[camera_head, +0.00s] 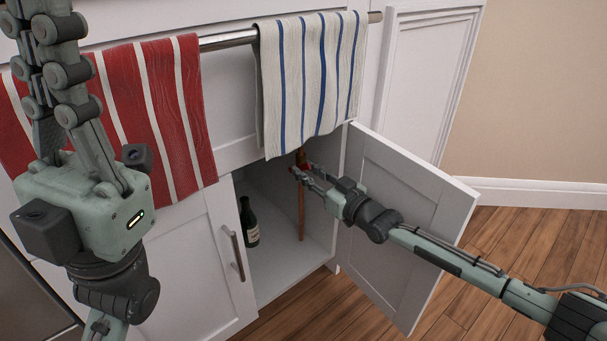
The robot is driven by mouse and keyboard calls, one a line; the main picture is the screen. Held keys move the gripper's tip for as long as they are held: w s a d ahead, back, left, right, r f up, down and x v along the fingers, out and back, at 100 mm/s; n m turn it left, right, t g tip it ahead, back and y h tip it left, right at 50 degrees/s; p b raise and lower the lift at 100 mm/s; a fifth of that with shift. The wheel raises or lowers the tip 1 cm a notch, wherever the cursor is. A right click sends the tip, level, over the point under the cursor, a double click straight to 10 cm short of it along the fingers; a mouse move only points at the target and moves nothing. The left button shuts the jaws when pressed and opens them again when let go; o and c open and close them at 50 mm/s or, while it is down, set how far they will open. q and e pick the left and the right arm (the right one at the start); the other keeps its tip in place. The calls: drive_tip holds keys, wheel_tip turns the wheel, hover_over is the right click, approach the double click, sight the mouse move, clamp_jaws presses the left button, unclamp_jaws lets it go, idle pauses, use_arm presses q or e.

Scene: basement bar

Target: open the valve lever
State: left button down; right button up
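A brown, copper-like pipe (301,212) stands upright inside the open cabinet. A small red part, which looks like the valve lever (307,166), shows near the pipe's upper end, partly hidden by my fingers. My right gripper (299,175) reaches into the cabinet from the right, with its fingertips at the red part and pipe. I cannot tell whether the fingers touch or hold the lever. My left gripper (45,22) is raised at the left, close to the camera, with its fingers pointing up. Its fingertips reach the top edge, and its opening is unclear.
The right cabinet door (400,215) stands open beside my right arm. A dark green bottle (249,222) stands inside on the left. A red striped towel (160,110) and a blue striped towel (310,75) hang from a metal rail (228,39) above. Wooden floor (500,250) is clear at right.

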drive_tip(key=shift+w+a, duration=0.4)
drive_tip(key=shift+w, duration=0.2)
clamp_jaws()
